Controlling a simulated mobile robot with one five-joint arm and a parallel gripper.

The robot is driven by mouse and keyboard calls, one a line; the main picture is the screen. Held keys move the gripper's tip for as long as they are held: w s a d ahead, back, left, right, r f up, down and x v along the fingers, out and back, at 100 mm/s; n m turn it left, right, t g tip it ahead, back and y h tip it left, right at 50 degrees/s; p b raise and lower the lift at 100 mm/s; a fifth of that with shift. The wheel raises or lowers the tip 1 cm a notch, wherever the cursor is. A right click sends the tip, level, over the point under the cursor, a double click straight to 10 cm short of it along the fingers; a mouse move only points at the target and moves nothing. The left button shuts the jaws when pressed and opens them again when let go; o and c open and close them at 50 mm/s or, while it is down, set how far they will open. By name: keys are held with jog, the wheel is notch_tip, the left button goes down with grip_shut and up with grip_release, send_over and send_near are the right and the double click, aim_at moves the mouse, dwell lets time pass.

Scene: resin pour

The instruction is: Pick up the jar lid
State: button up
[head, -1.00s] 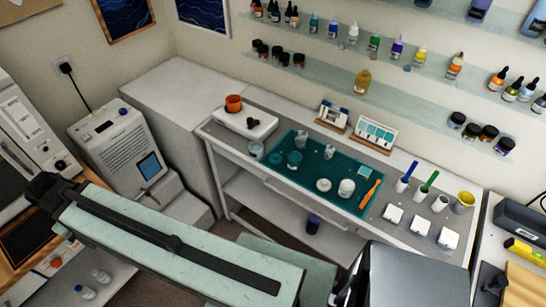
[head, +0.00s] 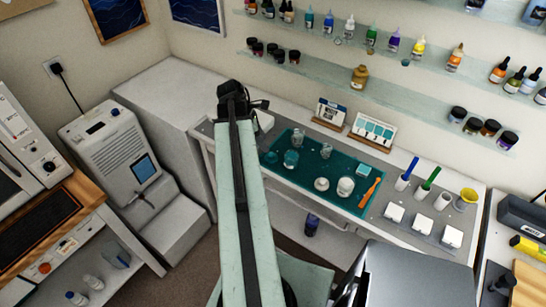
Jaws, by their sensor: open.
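The likely jar lid is a small, flat white disc (head: 321,184) lying on the teal mat (head: 290,177) on the workbench. A white jar (head: 345,187) stands just right of it. My pale green arm rises from the bottom of the view, left of the mat. My gripper (head: 240,97) is the dark end at its top, over the bench's left end, up and left of the disc and apart from it. Its fingers are small and hard to make out; nothing shows held in it. The arm hides part of the white device (head: 264,121) behind it.
White blocks (head: 394,213) and cups with blue and green sticks are further right. Two swatch cards (head: 372,132) stand behind. Bottle shelves line the wall.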

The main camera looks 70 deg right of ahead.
aim_at(272, 154)
jog(key=b+x, duration=0.7)
jog(key=x, duration=0.1)
jog(key=shift+w, duration=0.15)
jog(key=shift+r, duration=0.15)
grip_shut()
